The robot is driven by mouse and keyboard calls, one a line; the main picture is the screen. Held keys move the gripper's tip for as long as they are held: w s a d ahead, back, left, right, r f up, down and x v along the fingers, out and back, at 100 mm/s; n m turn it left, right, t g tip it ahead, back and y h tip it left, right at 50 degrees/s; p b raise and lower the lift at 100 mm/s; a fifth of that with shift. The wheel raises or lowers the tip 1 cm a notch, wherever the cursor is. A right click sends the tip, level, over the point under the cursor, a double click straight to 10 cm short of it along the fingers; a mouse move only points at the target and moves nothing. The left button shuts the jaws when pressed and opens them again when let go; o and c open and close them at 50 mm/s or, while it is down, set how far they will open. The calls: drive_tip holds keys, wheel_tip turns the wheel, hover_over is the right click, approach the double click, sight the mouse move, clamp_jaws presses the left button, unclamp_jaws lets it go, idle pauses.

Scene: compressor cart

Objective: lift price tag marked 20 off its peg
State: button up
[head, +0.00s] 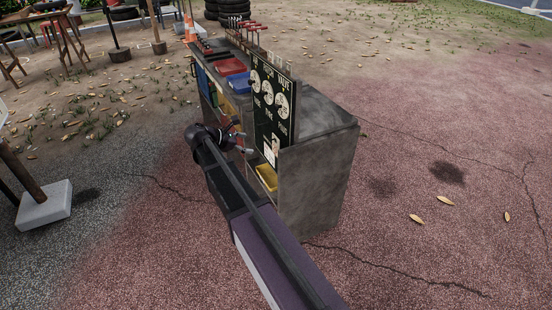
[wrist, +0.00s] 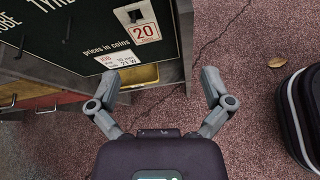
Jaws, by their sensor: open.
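The price tag marked 20 (wrist: 146,33) is a white card with a red-framed number, on the dark price board (wrist: 85,35) in the wrist view. In the head view my gripper (head: 245,137) is beside the lower part of the board (head: 262,110).
The grey cart (head: 318,185) carries the board, with a yellow bin (head: 267,178) below it and red and blue trays (head: 230,67) behind. A white block (head: 45,205) with a post stands at the left.

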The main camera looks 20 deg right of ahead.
drive_tip(key=shift+w+f+n+h+b, duration=0.4)
drive_tip(key=shift+w+n+b, duration=0.15)
drive_tip(key=shift+w+b, duration=0.2)
drive_tip(key=shift+w+f+n+h+b, duration=0.4)
drive_tip(key=shift+w+n+b, duration=0.15)
drive_tip(key=shift+w+b, duration=0.2)
drive_tip(key=b, duration=0.3)
approach(282, 142)
drive_tip(key=shift+s+d+f, duration=0.2)
drive_tip(key=shift+s+d, duration=0.3)
drive_tip(key=shift+d, duration=0.25)
drive_tip(key=shift+w+b+x, duration=0.15)
drive_tip(key=shift+b+x, duration=0.2)
drive_tip(key=shift+x, duration=0.95)
drive_tip(key=shift+w+b+x, duration=0.15)
drive_tip(key=shift+b+x, duration=0.15)
drive_tip(key=shift+x, duration=1)
drive_tip(key=shift+r, duration=0.15)
